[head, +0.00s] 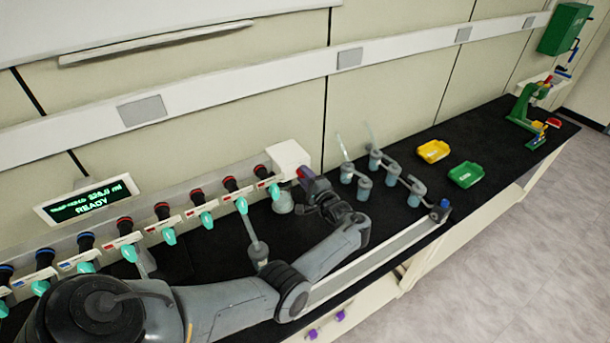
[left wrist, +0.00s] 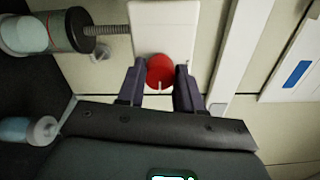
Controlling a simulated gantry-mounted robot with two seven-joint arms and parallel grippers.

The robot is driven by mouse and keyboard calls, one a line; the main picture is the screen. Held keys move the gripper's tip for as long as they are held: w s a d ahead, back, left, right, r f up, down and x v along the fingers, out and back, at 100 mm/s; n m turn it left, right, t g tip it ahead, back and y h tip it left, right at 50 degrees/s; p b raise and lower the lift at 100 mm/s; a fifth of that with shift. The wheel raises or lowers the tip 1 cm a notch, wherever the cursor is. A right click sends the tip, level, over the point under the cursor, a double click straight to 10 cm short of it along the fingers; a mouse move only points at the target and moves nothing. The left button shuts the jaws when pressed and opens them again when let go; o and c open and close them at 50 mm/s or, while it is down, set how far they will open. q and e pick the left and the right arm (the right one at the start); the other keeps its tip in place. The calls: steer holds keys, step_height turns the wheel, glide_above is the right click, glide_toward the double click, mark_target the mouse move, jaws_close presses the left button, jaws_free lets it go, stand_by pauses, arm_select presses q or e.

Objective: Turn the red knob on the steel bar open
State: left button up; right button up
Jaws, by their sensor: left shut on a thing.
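The red knob (left wrist: 160,72) is a round red disc on the front of a pale block in the left wrist view. A small piece of the red knob (head: 300,172) shows in the head view beside my gripper. My left gripper (left wrist: 160,86) has one finger on each side of the knob and is shut on it. In the head view the left gripper (head: 307,180) is at the white box at the right end of the row of valves. The fingers hide part of the knob's sides. My right gripper is in neither view.
A row of red-, black- and blue-capped valves with teal tips runs left from the white box (head: 289,156).

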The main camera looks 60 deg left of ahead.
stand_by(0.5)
arm_select(q)
steer(key=o, duration=1)
steer(key=shift+o, duration=0.2)
steer(key=shift+d, duration=0.1)
steer(key=d+b, duration=0.1)
steer(key=d, duration=0.9)
steer(key=shift+d, duration=0.35)
